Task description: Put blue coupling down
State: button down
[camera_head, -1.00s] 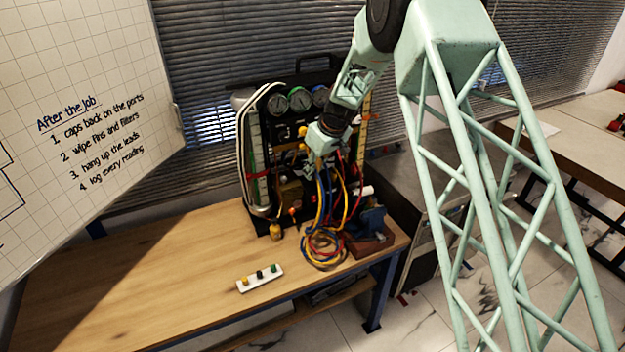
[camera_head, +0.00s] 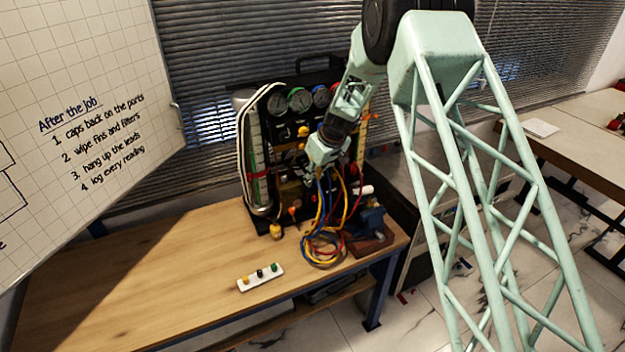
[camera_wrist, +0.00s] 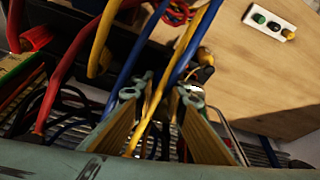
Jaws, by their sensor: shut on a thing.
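My gripper (camera_head: 324,166) is in front of the right side of the gauge rig (camera_head: 291,133), above the hanging hoses. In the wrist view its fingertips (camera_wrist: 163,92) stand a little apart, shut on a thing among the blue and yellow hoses. I take this to be the blue coupling, but its body is not clearly visible between the fingers. A blue hose (camera_wrist: 184,60) runs to the right fingertip. A yellow hose (camera_wrist: 157,95) crosses between the fingers. A dark fitting with a silver collar (camera_wrist: 203,73) shows beside the right fingertip.
Coiled hoses (camera_head: 325,246) lie on the wooden bench (camera_head: 170,275) below my gripper. A blue vise (camera_head: 372,219) stands to their right. A white strip with coloured caps (camera_head: 260,277) lies at the front. The bench's left part is clear. Red hoses (camera_wrist: 65,65) hang close to the gripper.

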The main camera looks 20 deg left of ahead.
jog(key=shift+f, duration=0.15)
jog(key=c, duration=2.6)
grip_release()
jog(key=shift+r, duration=0.2)
jog(key=shift+r, duration=0.2)
jog(key=b+v, duration=0.1)
jog(key=v, duration=1)
jog(key=shift+d+r+b, duration=0.2)
jog(key=shift+b, duration=0.2)
jog(key=shift+s, duration=0.1)
